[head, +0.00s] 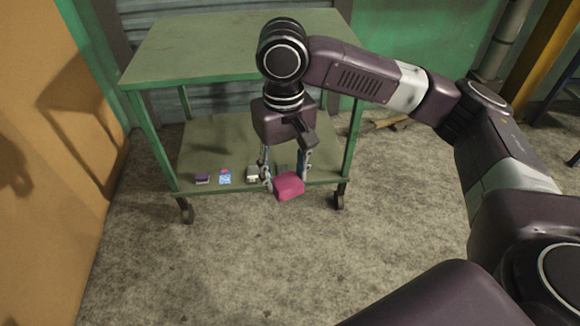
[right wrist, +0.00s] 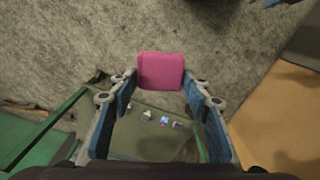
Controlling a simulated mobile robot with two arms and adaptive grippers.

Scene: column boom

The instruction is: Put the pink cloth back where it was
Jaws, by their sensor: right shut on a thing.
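The pink cloth (head: 289,187) is a small, folded-looking pink block. My right gripper (head: 286,176) is shut on it, at the front edge of the green cart's lower shelf (head: 215,150) in the head view. The cloth appears to be held in front of or above that edge; its exact height is hard to tell. In the right wrist view the cloth (right wrist: 161,71) sits between the tips of my right gripper (right wrist: 161,84), with the shelf (right wrist: 140,136) behind it. My left gripper is not seen in the head view.
On the lower shelf stand a purple block (head: 203,178), a blue and white item (head: 224,178) and a grey-white item (head: 252,174). The cart's green top (head: 220,45) is bare where visible. An orange panel (head: 50,150) stands at left. The floor in front is clear.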

